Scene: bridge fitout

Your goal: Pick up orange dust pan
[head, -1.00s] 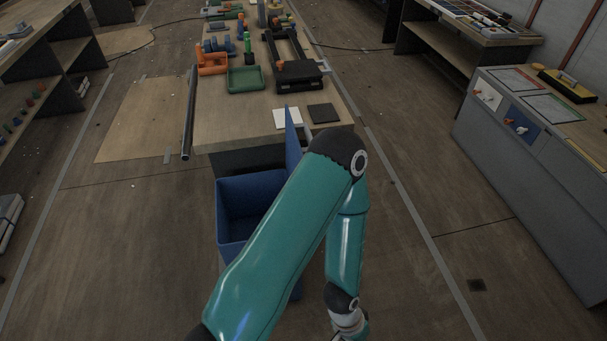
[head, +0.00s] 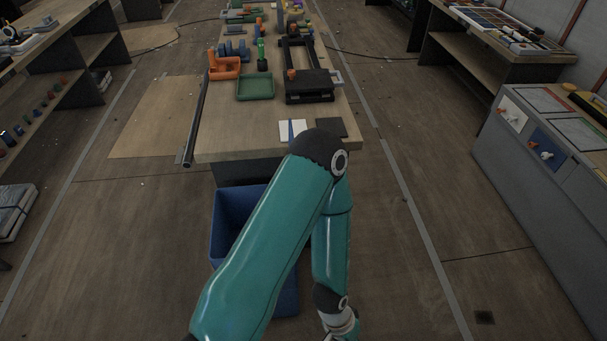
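An orange dust pan (head: 226,70) lies on the left side of the long wooden bench (head: 235,127), in the middle distance. An upright orange part stands at its left end. A green tray (head: 256,88) sits just to its right. My teal arm comes in from the lower left, bends at an elbow in front of the bench's near end, and runs down to the bottom edge. Its gripper is cut off below the picture. My other gripper does not show either. Nothing of mine is near the dust pan.
A blue bin (head: 228,207) stands before the bench, partly hidden by my arm. A dark long bar (head: 196,120) runs along the bench's left edge. A black frame device (head: 308,88) stands right of the tray. A grey cabinet (head: 560,190) is at right. Floor is clear on both sides.

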